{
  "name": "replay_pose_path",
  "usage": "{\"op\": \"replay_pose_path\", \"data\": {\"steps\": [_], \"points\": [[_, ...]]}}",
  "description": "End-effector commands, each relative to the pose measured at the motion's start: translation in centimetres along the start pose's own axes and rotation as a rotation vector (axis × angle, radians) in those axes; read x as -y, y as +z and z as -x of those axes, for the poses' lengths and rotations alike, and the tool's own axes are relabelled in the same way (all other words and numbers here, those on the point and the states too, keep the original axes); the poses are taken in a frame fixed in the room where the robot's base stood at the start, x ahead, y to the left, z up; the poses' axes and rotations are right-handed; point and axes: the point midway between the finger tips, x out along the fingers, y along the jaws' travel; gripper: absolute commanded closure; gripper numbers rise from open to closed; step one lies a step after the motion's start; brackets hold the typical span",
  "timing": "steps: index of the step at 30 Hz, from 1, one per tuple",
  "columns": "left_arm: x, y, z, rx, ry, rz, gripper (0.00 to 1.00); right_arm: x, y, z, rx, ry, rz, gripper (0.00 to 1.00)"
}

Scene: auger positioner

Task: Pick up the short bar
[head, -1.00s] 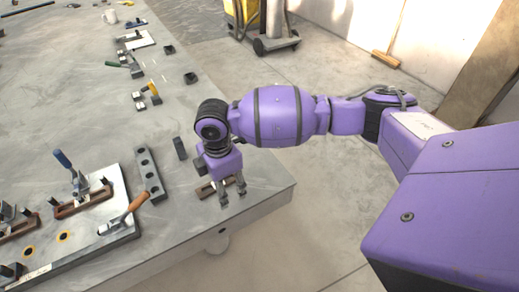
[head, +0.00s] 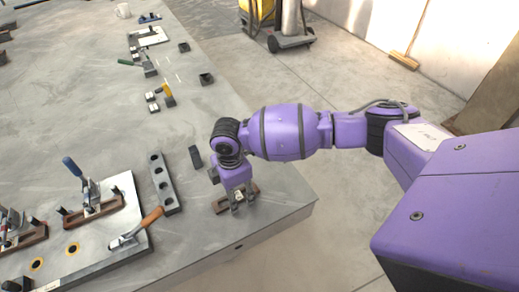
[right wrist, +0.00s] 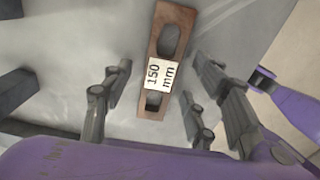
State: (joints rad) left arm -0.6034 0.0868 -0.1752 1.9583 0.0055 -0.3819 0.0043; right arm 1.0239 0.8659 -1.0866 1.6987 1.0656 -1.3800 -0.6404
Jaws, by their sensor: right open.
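The short bar (right wrist: 151,108) is a brown slotted bar with a white "150 mm" label, seen in the right wrist view. It lies on the grey table between the open fingers of my right gripper (right wrist: 155,92), with no visible contact. In the head view the bar (head: 221,204) shows partly near the table's right corner, and my right gripper (head: 240,205) hangs over it and hides part of it. My left gripper is not in view.
A long grey bar with holes (head: 162,183) and a small dark block (head: 195,157) lie left of my right gripper. A fixture plate with clamps (head: 107,238) stands further left. The table edge is close on the right.

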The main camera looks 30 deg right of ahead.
Motion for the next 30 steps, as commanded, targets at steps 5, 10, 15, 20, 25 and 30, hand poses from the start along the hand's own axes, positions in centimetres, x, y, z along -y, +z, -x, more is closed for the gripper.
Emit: {"op": "replay_pose_path", "data": {"steps": [5,10,15,20,25,30], "points": [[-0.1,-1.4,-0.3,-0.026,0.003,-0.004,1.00,-0.2,-0.1,-0.3,-0.001,0.004,0.002,0.47],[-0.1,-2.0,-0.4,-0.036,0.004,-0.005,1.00,-0.2,-0.1,-0.3,-0.001,0.005,0.001,0.55],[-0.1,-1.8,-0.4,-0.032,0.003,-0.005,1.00,-0.2,-0.1,-0.2,-0.001,0.005,0.001,0.77],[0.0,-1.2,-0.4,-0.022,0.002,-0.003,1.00,-0.2,-0.1,-0.2,-0.001,0.005,0.001,0.98],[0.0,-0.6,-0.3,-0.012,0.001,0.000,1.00,-0.3,-0.1,-0.1,-0.001,0.008,0.001,1.00],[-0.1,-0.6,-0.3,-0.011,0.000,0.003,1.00,-0.3,-0.1,-0.1,-0.001,0.008,0.001,1.00]]}}
